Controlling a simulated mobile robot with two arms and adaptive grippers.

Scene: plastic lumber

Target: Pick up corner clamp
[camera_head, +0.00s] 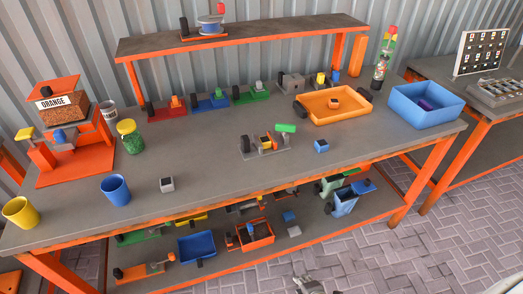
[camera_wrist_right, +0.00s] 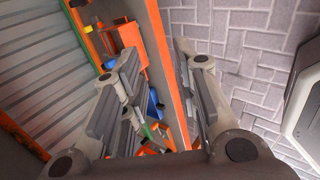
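I cannot tell for certain which piece is the corner clamp. A grey clamp-like device (camera_head: 264,149) with a black knob and a green part sits mid-table. Similar devices with a red base (camera_head: 168,110), a blue base (camera_head: 211,104) and a green base (camera_head: 251,95) stand in a row at the back. My right gripper (camera_head: 312,286) shows only partly at the bottom edge of the head view, in front of the table and apart from these devices. In the right wrist view its fingers (camera_wrist_right: 156,50) are spread, with nothing between them. My left gripper is out of view.
An orange tray (camera_head: 350,117) and a blue bin (camera_head: 450,118) stand on the right. A blue cup (camera_head: 115,190), yellow cup (camera_head: 20,212) and orange dispenser (camera_head: 66,172) are on the left. The lower shelf (camera_head: 218,262) holds several parts. The front middle tabletop is mostly clear.

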